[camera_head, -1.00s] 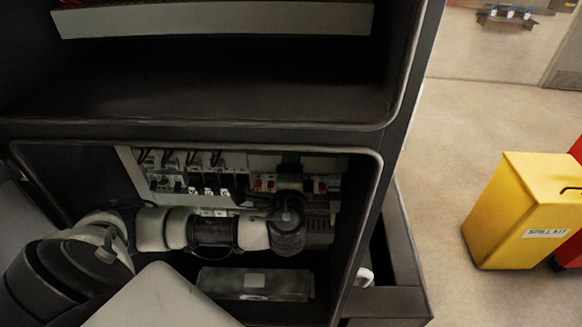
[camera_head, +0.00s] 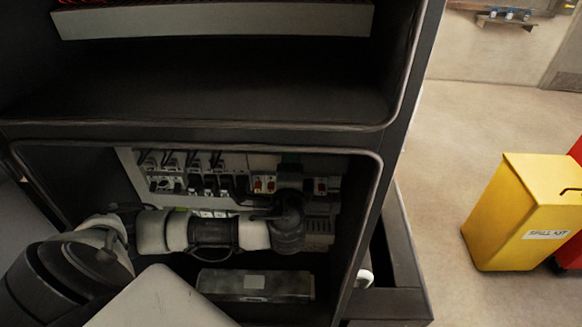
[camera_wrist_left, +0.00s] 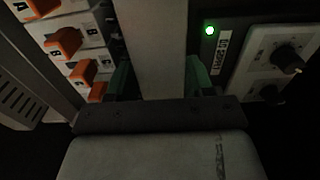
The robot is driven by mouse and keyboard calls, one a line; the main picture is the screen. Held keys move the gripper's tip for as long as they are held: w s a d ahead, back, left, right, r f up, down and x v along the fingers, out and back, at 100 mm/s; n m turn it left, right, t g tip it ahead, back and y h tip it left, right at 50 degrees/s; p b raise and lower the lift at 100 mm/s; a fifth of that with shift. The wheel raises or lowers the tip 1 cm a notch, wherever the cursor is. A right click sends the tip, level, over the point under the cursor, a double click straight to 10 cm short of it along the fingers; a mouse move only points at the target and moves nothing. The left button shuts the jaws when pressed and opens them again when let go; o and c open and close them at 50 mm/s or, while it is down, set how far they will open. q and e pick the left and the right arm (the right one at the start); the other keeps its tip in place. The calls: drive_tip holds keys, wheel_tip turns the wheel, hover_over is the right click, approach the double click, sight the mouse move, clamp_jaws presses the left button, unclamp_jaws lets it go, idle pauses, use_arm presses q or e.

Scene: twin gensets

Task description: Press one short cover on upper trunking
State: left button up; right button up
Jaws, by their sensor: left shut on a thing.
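My left gripper (camera_wrist_left: 158,80) has green fingers on both sides of a plain grey strip, the short cover (camera_wrist_left: 158,40), and is shut on it. The cover runs upward out of the left wrist view, so its far end is hidden. In the head view my left arm reaches into the lower cabinet bay from the left, and its wrist hides most of the left gripper (camera_head: 290,183) and the cover. I cannot make out the upper trunking or whether the cover touches it. My right gripper is not in view.
Orange-levered breakers (camera_wrist_left: 68,42) lie left of the cover, and a panel with a green lamp (camera_wrist_left: 209,30) and black knobs lies right. A grey box (camera_head: 255,285) sits low in the bay. The bay's frame (camera_head: 365,215) is close right of my arm. A yellow spill-kit bin (camera_head: 515,215) stands outside.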

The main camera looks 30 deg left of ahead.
use_arm(q)
drive_tip(key=o, duration=1.3)
drive_tip(key=shift+o, duration=0.2)
drive_tip(key=shift+s+d+f, duration=0.1)
drive_tip(key=shift+f, duration=0.05)
drive_tip(key=b+v, duration=0.3)
drive_tip(key=v, duration=0.7)
drive_tip(key=shift+s, duration=0.3)
